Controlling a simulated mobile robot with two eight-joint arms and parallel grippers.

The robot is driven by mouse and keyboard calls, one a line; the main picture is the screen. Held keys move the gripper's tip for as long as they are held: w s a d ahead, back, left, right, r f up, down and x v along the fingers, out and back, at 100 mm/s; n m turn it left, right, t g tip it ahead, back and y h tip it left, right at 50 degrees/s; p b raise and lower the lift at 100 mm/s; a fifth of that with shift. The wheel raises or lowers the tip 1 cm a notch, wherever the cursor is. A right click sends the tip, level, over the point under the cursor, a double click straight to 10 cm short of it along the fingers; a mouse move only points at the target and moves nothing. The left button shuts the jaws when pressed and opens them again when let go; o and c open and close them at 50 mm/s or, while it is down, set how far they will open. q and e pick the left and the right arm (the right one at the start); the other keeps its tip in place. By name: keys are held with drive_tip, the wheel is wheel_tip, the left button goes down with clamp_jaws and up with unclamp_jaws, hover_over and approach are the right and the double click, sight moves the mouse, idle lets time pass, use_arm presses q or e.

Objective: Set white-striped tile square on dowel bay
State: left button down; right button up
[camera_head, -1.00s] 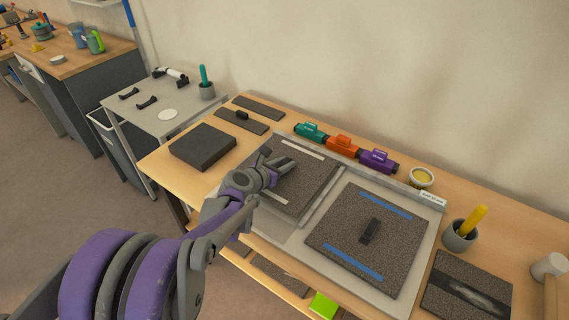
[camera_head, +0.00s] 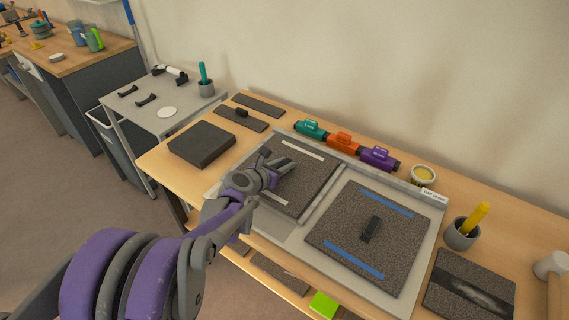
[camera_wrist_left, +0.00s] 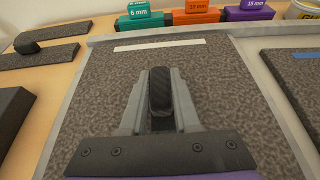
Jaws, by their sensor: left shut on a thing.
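The white-striped tile (camera_head: 313,172) is a speckled dark square with a white stripe near its far edge and another near its near edge. It lies over the left part of the grey tray (camera_head: 296,238); I cannot tell whether it rests fully down. My left gripper (camera_head: 279,169) is over its middle, shut on the tile's black handle (camera_wrist_left: 160,92). The white stripe (camera_wrist_left: 160,45) and tile also show in the left wrist view. The dowels are hidden. My right gripper is not in view.
A blue-striped tile (camera_head: 340,224) with a black handle lies on the tray's right part. Teal, orange and purple blocks (camera_head: 343,144) line the back edge. A dark block (camera_head: 202,146) is at left; a cup with a yellow tool (camera_head: 461,234) is at right.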

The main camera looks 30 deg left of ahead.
use_arm(q)
drive_tip(key=shift+f, duration=0.15)
drive_tip(key=c, duration=0.6)
unclamp_jaws()
drive_tip(key=shift+o, duration=0.2)
drive_tip(key=p+v, duration=0.1)
drive_tip(key=v, duration=1)
drive_tip(key=shift+d, duration=0.1)
